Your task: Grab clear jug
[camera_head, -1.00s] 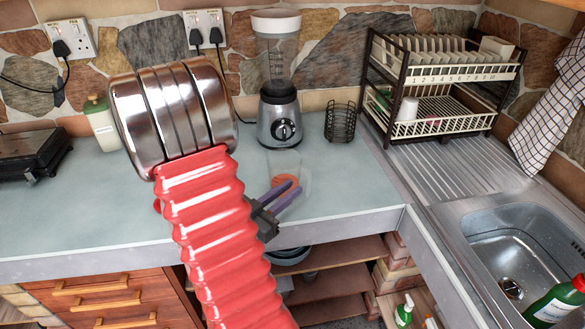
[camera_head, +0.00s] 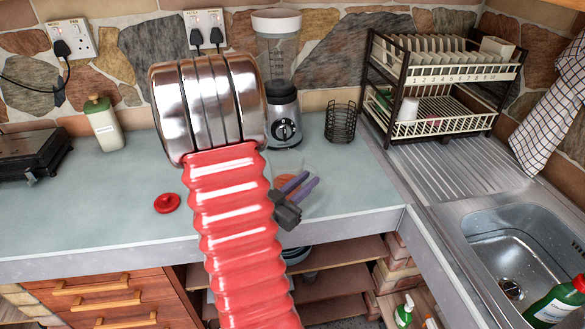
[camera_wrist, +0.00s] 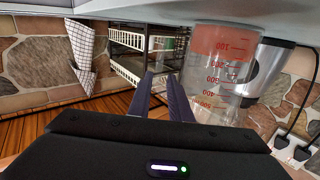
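The clear jug (camera_head: 284,179) stands on the counter, see-through, with an orange-red patch low down; part of it is hidden behind my fingers. In the wrist view the jug (camera_wrist: 222,75) shows upside down with red measuring marks, to the right of my fingers. My gripper (camera_head: 311,177) has two purple fingers, a modest gap apart, with nothing between them. In the wrist view the gripper (camera_wrist: 161,76) is beside the jug; I cannot tell whether the right finger touches it.
A blender (camera_head: 282,110) stands behind the jug, with a black wire holder (camera_head: 341,122) to its right. A dish rack (camera_head: 440,85) and sink (camera_head: 515,245) are further right. A red lid (camera_head: 167,203) and cream canister (camera_head: 104,125) stand left. The front counter is mostly clear.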

